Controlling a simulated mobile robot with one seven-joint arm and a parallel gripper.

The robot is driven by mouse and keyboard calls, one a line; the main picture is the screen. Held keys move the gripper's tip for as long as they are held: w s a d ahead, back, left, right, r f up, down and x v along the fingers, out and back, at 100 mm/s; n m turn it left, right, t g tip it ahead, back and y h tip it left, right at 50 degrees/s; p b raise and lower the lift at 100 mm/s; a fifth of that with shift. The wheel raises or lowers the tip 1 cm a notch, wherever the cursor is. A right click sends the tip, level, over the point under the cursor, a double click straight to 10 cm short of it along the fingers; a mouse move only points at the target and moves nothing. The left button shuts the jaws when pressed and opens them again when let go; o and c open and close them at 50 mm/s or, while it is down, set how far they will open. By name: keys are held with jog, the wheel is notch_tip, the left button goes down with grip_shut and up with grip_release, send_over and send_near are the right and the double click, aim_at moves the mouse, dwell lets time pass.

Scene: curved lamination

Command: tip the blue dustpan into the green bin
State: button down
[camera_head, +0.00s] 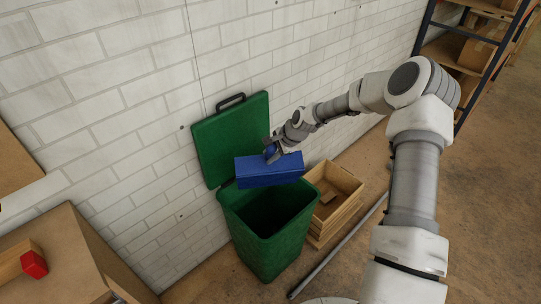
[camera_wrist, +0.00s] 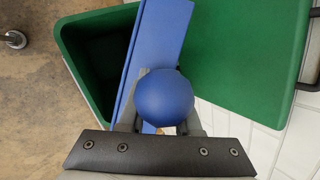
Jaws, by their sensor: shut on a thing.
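The green bin (camera_head: 272,249) stands against the white brick wall with its lid (camera_head: 219,138) swung up and back. The bin's dark opening faces up, and I see no contents in it. The blue dustpan (camera_head: 257,175) is held over the back part of the opening, close to the lid. My gripper (camera_head: 271,154) is shut on the dustpan's blue round knob (camera_wrist: 165,98). In the wrist view the dustpan's long blue body (camera_wrist: 161,36) lies between the bin opening (camera_wrist: 95,50) and the lid (camera_wrist: 235,60). Whether anything is in the dustpan is hidden.
A wooden crate (camera_head: 345,209) stands right of the bin, with a grey pole (camera_head: 335,252) on the floor beside it. A wooden cabinet (camera_head: 60,255) with a red block (camera_head: 33,264) is at the left. A shelf rack (camera_head: 460,55) stands at the back right.

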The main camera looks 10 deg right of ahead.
jog(key=shift+r+p, duration=0.85)
jog(key=shift+r, duration=0.7)
jog(key=shift+f+b, duration=1.5)
jog(key=shift+f, duration=0.15)
jog(key=shift+r, duration=0.1)
